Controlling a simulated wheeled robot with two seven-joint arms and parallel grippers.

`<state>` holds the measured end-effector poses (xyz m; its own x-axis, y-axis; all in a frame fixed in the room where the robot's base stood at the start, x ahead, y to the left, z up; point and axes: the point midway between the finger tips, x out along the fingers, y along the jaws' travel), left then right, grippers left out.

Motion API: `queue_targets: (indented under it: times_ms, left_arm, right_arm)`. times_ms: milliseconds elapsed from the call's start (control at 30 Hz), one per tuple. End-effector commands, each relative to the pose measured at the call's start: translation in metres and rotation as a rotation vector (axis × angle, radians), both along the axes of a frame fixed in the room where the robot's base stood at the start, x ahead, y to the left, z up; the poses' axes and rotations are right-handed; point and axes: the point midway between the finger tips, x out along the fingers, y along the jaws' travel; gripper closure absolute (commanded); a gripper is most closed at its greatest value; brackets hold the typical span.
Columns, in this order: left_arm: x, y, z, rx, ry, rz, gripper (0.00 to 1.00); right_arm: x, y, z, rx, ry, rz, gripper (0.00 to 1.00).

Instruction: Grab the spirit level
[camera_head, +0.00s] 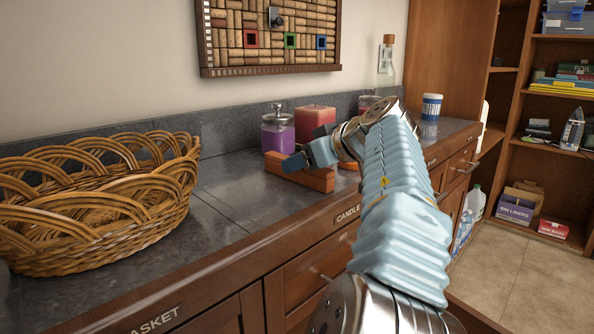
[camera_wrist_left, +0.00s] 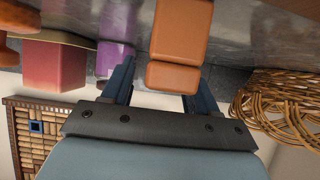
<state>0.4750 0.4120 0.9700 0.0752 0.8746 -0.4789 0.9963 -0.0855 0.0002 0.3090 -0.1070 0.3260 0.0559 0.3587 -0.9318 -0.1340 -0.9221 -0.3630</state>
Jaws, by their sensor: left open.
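An orange-brown block-shaped object (camera_head: 302,176) lies on the dark counter, in front of a red candle. It may be the spirit level, but no vial shows on it, so I cannot tell. In the left wrist view the orange-brown object (camera_wrist_left: 180,28) shows as two blocky parts, its near end lying between the fingers. My left gripper (camera_head: 305,158) is open over it, with one finger on either side; it also shows in the left wrist view (camera_wrist_left: 160,85). The gripper is not closed on anything. My left forearm hides part of the counter. My right gripper is not in view.
A wicker basket (camera_head: 95,205) stands on the counter at left. A purple jar (camera_head: 278,133) and the red candle (camera_head: 314,121) stand close behind the gripper. A glass bottle (camera_head: 386,68) and a white-blue cup (camera_head: 431,107) are farther right. Bare counter (camera_head: 235,185) lies between basket and gripper.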

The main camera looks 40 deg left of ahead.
Motion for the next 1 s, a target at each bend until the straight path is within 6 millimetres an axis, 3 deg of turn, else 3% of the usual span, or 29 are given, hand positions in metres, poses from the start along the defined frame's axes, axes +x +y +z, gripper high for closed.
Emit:
queue_targets:
  times_ms: [100, 467, 800, 1000]
  left_arm:
    - [0.000, 0.000, 0.000, 0.000, 0.000, 0.000, 0.44]
    - [0.000, -0.001, 0.000, 0.000, 0.000, 0.000, 1.00]
    - [0.000, 0.000, 0.005, 0.000, 0.000, 0.001, 1.00]
    - [-0.001, -0.001, 0.037, 0.001, -0.003, 0.001, 1.00]
  right_arm:
    - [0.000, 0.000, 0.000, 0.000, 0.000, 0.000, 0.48]
    - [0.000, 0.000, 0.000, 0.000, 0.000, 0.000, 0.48]
    - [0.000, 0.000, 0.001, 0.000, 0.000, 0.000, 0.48]
    - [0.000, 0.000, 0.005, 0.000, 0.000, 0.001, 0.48]
